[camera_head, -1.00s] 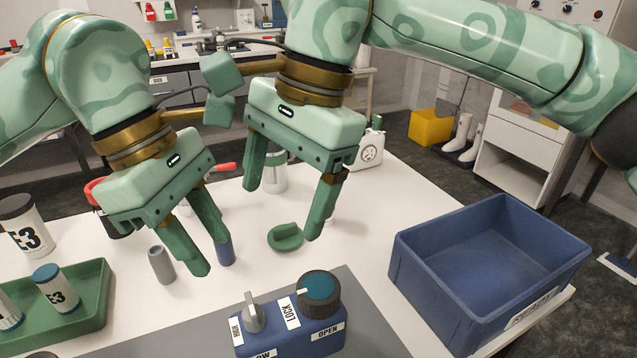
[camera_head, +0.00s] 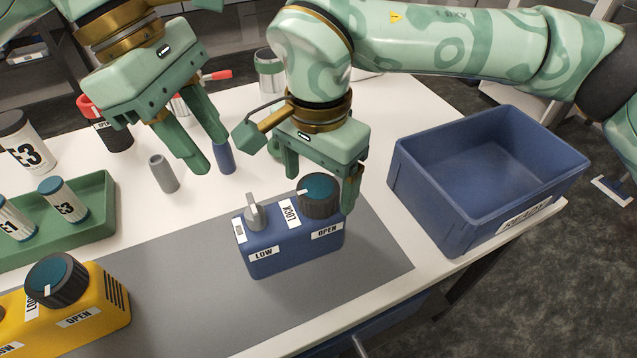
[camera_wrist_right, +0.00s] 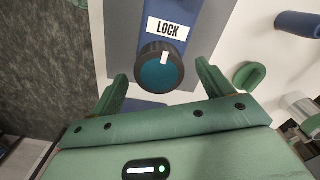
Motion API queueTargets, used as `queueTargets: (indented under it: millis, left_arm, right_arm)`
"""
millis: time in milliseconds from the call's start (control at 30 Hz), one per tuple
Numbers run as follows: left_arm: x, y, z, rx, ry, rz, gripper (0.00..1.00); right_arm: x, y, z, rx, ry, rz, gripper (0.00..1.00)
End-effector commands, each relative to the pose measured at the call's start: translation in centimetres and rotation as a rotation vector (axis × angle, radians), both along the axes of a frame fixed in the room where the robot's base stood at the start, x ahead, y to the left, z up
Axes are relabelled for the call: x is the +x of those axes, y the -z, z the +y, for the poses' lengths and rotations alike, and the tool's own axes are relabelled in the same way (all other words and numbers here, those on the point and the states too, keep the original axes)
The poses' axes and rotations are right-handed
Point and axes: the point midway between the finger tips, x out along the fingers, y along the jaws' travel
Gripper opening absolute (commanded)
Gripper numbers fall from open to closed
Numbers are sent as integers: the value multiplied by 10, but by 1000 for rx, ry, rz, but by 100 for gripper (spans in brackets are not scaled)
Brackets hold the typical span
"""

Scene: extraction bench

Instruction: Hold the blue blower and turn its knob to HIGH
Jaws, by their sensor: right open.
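The blue blower (camera_head: 292,248) stands on the grey mat (camera_head: 205,290). A grey lever knob (camera_head: 255,214) is on its left top, above a LOW label (camera_head: 264,254). A black dial with a teal top (camera_head: 320,192) is on its right, between LOCK and OPEN labels; its white mark points toward LOCK. My right gripper (camera_head: 318,182) is open, its fingers on either side of the dial. The right wrist view shows the dial (camera_wrist_right: 161,72) between the fingertips; contact cannot be told. My left gripper (camera_head: 209,155) is open and empty, behind and left of the blower.
A blue bin (camera_head: 455,205) stands at the right. A yellow blower (camera_head: 98,312) is at the front left. A green tray (camera_head: 95,215) with small bottles is at the left. A grey cylinder (camera_head: 163,174) and a blue cylinder (camera_head: 222,158) stand near my left gripper.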

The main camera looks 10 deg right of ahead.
Motion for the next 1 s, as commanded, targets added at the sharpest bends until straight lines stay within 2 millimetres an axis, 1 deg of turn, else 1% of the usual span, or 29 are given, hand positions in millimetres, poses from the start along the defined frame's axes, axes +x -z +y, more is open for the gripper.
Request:
queueTargets:
  millis: [100, 200, 467, 500, 567, 600, 700, 1000]
  left_arm:
    - [0, 0, 0, 0, 0, 0, 36]
    - [0, 0, 0, 0, 0, 0, 36]
    - [0, 0, 0, 0, 0, 0, 36]
    - [0, 0, 0, 0, 0, 0, 36]
    - [0, 0, 0, 0, 0, 0, 36]
    - [0, 0, 0, 0, 0, 0, 36]
    - [0, 0, 0, 0, 0, 0, 36]
    - [0, 0, 0, 0, 0, 0, 36]
  right_arm:
    - [0, 13, 0, 0, 0, 1, 79]
    - [0, 17, 0, 0, 1, 0, 79]
    - [0, 19, 0, 1, 1, -1, 79]
    - [0, 19, 0, 1, 1, -1, 74]
    - [0, 19, 0, 1, 1, -1, 57]
    - [0, 19, 0, 1, 1, -1, 46]
    - [0, 19, 0, 1, 1, -1, 20]
    - [0, 19, 0, 1, 1, -1, 20]
